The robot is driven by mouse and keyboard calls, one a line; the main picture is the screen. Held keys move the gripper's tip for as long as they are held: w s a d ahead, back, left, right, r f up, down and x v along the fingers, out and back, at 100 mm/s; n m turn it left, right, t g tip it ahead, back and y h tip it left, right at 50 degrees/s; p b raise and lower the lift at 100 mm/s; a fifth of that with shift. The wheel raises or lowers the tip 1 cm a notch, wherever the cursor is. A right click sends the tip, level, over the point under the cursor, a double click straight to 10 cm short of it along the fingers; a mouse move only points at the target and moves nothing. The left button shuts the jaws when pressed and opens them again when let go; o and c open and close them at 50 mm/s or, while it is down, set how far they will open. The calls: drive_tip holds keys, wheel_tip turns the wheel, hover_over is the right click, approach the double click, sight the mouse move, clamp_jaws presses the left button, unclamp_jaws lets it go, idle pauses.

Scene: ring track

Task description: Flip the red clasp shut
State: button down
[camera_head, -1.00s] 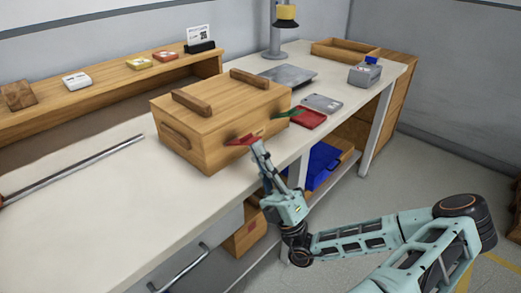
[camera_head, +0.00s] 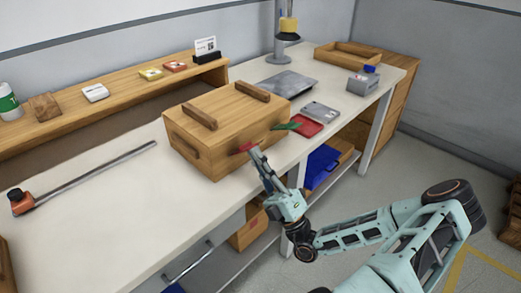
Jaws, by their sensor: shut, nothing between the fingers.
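A wooden box (camera_head: 215,127) with two dark wood handles on its lid stands on the white workbench (camera_head: 100,225). The lid is down. The red clasp (camera_head: 247,148) is on the front face of the box, partly hidden behind my gripper. The red clasp looks small and close to the box face.
A red tray (camera_head: 308,128) and a grey case (camera_head: 320,111) lie right of the box. A clamp bar (camera_head: 90,176) lies on the left. A wooden shelf (camera_head: 125,93) runs behind the box. The bench is clear in front of the box.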

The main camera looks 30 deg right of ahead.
sight(252, 146)
drive_tip(key=shift+w+a+r+g+h+p, duration=0.2)
drive_tip(key=shift+r+g+p, duration=0.45)
drive_tip(key=shift+p, duration=1.3)
drive_tip(key=shift+w+r+g+h+p, duration=0.3)
drive_tip(key=shift+r+g+p, duration=0.4)
drive_tip(key=shift+p, duration=1.3)
drive_tip(key=shift+w+a+r+g+h+p, duration=0.2)
drive_tip(key=shift+r+g+p, duration=0.45)
drive_tip(key=shift+p, duration=1.3)
drive_tip(key=w+g+p, duration=0.1)
drive_tip(key=p, duration=0.2)
drive_tip(key=r+g+h+p, duration=0.1)
drive_tip(key=p, duration=0.2)
drive_tip(key=shift+w+a+g, duration=0.15)
drive_tip(key=shift+w+g, duration=0.15)
drive_tip(key=shift+w, duration=0.1)
drive_tip(key=shift+w+a+p, duration=0.15)
drive_tip(key=shift+w+p, duration=0.2)
drive_tip(key=shift+p, duration=0.35)
drive_tip(key=shift+f+b, duration=0.2)
drive_tip(key=shift+b, duration=0.1)
drive_tip(key=shift+s, duration=0.2)
